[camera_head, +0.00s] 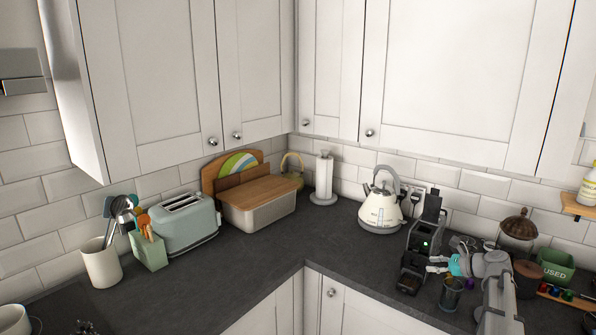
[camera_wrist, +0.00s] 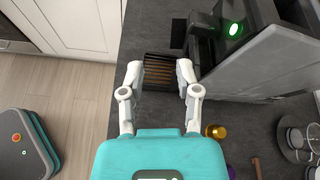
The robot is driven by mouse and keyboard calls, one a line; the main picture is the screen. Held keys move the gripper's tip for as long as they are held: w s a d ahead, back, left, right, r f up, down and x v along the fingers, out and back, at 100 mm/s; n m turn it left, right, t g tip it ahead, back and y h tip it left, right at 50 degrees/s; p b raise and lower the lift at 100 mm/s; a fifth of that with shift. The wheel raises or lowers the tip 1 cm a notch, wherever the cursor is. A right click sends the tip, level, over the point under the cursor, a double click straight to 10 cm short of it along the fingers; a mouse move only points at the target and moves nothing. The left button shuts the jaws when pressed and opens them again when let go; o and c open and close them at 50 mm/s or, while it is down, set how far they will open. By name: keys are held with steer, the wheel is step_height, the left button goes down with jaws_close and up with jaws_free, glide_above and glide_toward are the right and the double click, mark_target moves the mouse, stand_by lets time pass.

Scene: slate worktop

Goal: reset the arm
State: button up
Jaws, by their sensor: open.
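My gripper (camera_head: 433,264) is at the right of the head view, beside the front of a black coffee machine (camera_head: 424,238). In the wrist view my gripper (camera_wrist: 158,69) has its two white fingers spread apart with nothing held between them. The slatted drip tray (camera_wrist: 158,76) of the coffee machine shows between and beyond the fingertips. The machine's body with a lit green button (camera_wrist: 235,29) is just right of the fingers. I cannot tell whether a finger touches the machine. My grey arm reaches in from the lower right of the head view.
A glass (camera_head: 451,293) stands close below my gripper. A French press (camera_head: 517,232), a green box marked USED (camera_head: 556,264) and a capsule rack (camera_head: 566,298) are to the right. A cream kettle (camera_head: 381,207) stands behind. The worktop (camera_head: 290,250) left of the machine is clear.

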steer(key=s+a+f+n+g+h, duration=0.25)
steer(key=s+a+f+n, duration=0.2)
steer(key=a, duration=0.45)
steer(key=s+a+f+n+g+h, duration=0.1)
steer(key=s+a+f+n+g, duration=0.2)
steer(key=s+a+n, duration=0.45)
steer(key=s+a+f+n+g+h, duration=0.3)
steer(key=s+a+n+h, duration=0.3)
steer(key=s+a+n, duration=0.3)
steer(key=s+n, duration=0.2)
steer(key=s, duration=0.1)
steer(key=shift+s+a+f, duration=0.25)
steer(key=shift+s+a, duration=0.1)
steer(key=shift+a, duration=0.05)
